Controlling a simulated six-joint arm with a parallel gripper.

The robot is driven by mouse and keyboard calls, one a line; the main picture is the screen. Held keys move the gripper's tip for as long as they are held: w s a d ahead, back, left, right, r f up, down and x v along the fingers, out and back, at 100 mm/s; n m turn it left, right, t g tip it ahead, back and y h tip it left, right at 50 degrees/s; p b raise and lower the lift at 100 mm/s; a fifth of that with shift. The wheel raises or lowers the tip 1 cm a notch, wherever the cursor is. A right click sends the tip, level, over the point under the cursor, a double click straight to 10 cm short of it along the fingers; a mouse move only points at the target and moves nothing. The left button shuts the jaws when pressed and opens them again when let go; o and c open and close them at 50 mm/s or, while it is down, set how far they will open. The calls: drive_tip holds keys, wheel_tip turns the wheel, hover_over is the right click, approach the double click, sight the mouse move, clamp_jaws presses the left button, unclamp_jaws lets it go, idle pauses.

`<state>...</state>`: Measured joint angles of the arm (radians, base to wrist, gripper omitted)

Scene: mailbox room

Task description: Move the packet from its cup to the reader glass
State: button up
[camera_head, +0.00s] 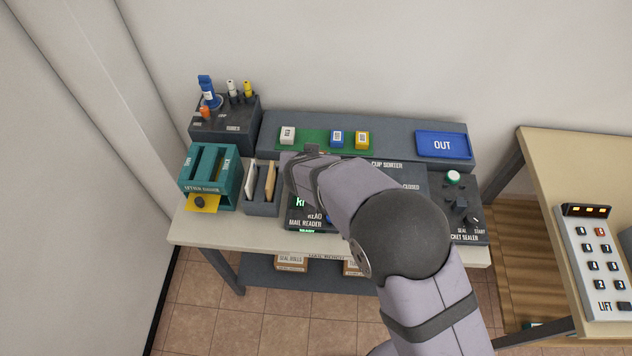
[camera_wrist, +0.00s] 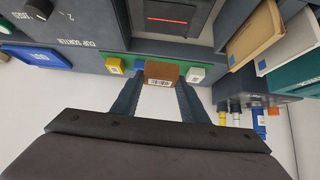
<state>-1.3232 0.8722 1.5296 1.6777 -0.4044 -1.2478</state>
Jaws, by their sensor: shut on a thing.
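In the wrist view, my gripper (camera_wrist: 160,82) is shut on a brown packet (camera_wrist: 162,69) with a pale label, one finger on each side. The packet is in front of the green strip (camera_wrist: 217,70); I cannot tell whether its base is clear of its cup. A white packet (camera_wrist: 195,75), a blue packet and a yellow packet (camera_wrist: 115,66) are on the strip. The reader glass (camera_wrist: 172,17), dark with a red line, is at the top of the wrist view. In the head view my arm covers much of the mail reader (camera_head: 304,222) and hides the glass.
A blue OUT tray (camera_head: 443,144) is at the right of the back ledge. A teal letter holder (camera_head: 209,176), a slotted grey holder with envelopes (camera_head: 262,205) and a dark stand with bottles (camera_head: 224,123) are at the left. A packet sealer (camera_head: 467,222) is at the right.

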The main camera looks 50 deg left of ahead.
drive_tip(key=shift+n, duration=0.3)
drive_tip(key=shift+f, duration=0.1)
drive_tip(key=shift+f+b, duration=0.95)
drive_tip(key=shift+f, duration=3.9)
drive_tip(key=shift+f, duration=0.1)
drive_tip(key=shift+f, duration=0.15)
drive_tip(key=o, duration=1.2)
drive_tip(key=shift+c, duration=0.2)
